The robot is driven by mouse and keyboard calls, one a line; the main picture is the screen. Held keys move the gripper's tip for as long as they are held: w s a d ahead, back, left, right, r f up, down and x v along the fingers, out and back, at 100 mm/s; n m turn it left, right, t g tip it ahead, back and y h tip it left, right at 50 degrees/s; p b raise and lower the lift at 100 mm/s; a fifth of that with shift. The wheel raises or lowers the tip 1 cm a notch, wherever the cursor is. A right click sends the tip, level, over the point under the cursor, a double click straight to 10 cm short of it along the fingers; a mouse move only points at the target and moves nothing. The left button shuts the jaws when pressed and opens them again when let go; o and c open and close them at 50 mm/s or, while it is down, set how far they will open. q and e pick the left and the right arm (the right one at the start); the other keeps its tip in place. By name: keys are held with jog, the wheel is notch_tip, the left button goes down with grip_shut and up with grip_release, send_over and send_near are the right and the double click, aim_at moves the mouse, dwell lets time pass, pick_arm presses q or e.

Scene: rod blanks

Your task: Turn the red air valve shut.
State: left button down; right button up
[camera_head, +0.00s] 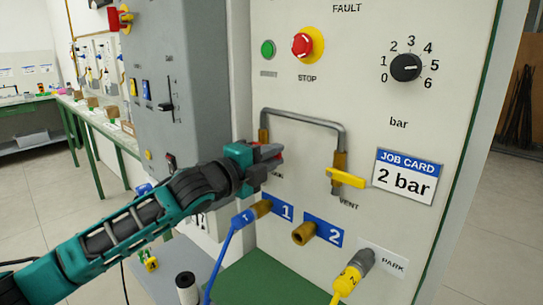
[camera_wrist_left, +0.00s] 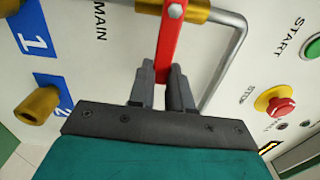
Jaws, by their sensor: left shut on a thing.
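The red air valve has a red lever (camera_wrist_left: 168,45) on a brass body (camera_wrist_left: 190,10) beside the MAIN label on the panel. In the wrist view the lever stands roughly crosswise to the pipe leg leaving the brass body. My left gripper (camera_wrist_left: 166,82) is shut on the red lever near its free end. In the head view the left gripper (camera_head: 270,156) is at the panel, at the lower left end of the grey pipe, and hides most of the valve. My right gripper is not in view.
The grey pipe (camera_head: 305,118) arches to a yellow-handled VENT valve (camera_head: 345,178) on the right. Below are port 1 with a blue hose (camera_head: 225,255), brass port 2 (camera_head: 303,234) and a parked yellow hose (camera_head: 346,281). The red STOP button (camera_head: 302,44) and pressure knob (camera_head: 405,67) sit higher.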

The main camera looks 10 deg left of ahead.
pick_arm(q)
jog(key=c, duration=1)
grip_release()
jog(key=shift+c, duration=0.2)
jog(key=v, duration=1.3)
jog(key=shift+b, duration=0.4)
jog(key=shift+d+f, duration=0.1)
jog(key=s+d+f+n+y, duration=0.1)
jog(key=s+f+n+y, duration=0.1)
jog(key=f+n, duration=0.6)
jog(key=s+d+f+n+y, duration=0.1)
jog(key=s+f+n, duration=0.25)
jog(key=f, duration=0.75)
jog(key=s+a+f+n+g+y, duration=0.1)
jog(key=s+f+n+g+y, duration=0.1)
jog(key=s+f+n, duration=0.3)
jog(key=s+a+f+n+g+y+p, duration=0.1)
jog(key=s+f+n, duration=0.4)
jog(key=s+f, duration=0.5)
notch_tip(320, 180, down, 4)
jog(key=shift+s+a+r+n+g+y, duration=0.2)
jog(key=shift+a+n+g+y, duration=0.15)
jog(key=shift+a+g+y, duration=0.5)
